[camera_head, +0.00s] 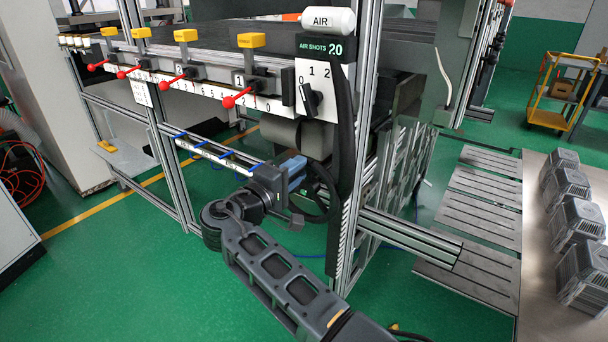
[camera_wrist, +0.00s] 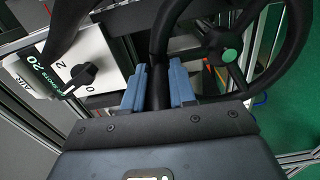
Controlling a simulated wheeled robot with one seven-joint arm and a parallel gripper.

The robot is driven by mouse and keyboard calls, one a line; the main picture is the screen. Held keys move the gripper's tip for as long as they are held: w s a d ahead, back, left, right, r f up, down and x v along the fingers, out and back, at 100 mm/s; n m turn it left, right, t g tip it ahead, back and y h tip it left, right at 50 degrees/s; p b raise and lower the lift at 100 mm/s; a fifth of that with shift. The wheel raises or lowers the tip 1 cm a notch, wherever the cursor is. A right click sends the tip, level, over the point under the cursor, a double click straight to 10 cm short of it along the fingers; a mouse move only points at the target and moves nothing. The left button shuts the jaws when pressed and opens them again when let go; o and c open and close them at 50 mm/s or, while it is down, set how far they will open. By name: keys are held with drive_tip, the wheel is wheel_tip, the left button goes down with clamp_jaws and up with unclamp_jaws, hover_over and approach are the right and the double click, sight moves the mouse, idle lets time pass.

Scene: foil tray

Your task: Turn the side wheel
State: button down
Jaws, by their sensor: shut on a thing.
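The side wheel is black with spokes and a green hub (camera_wrist: 229,55). In the head view the wheel (camera_head: 328,208) is partly hidden behind my gripper and the frame post. My gripper (camera_wrist: 158,90) has blue fingers, one on each side of a black, bar-like part at the wheel's left edge, and is shut on it. Whether this part is the rim itself or a handle on it, I cannot tell. In the head view my gripper (camera_head: 293,170) reaches in from the left to the wheel on the machine's side.
A dial (camera_head: 311,97) marked 0, 1, 2 sits above the wheel, under an "AIR SHOTS 20" sign (camera_head: 325,48). Red-knobbed levers (camera_head: 228,102) line the machine front. A metal rail (camera_head: 410,235) juts out at right.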

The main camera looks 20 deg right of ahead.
drive_tip(key=w+a+f+n+b, duration=0.2)
drive_tip(key=f+n, duration=0.3)
drive_tip(key=n, duration=0.5)
drive_tip(key=w+a+f+n+b, duration=0.3)
drive_tip(key=w+f+n+b, duration=0.1)
drive_tip(key=n, duration=0.6)
drive_tip(key=shift+w+a+f+n+b, duration=0.15)
drive_tip(key=shift+w+f+n+b, duration=0.2)
drive_tip(key=shift+w+b, duration=0.2)
drive_tip(key=c, duration=0.9)
unclamp_jaws()
drive_tip(key=shift+p+v, duration=0.85)
drive_tip(key=shift+v, duration=3)
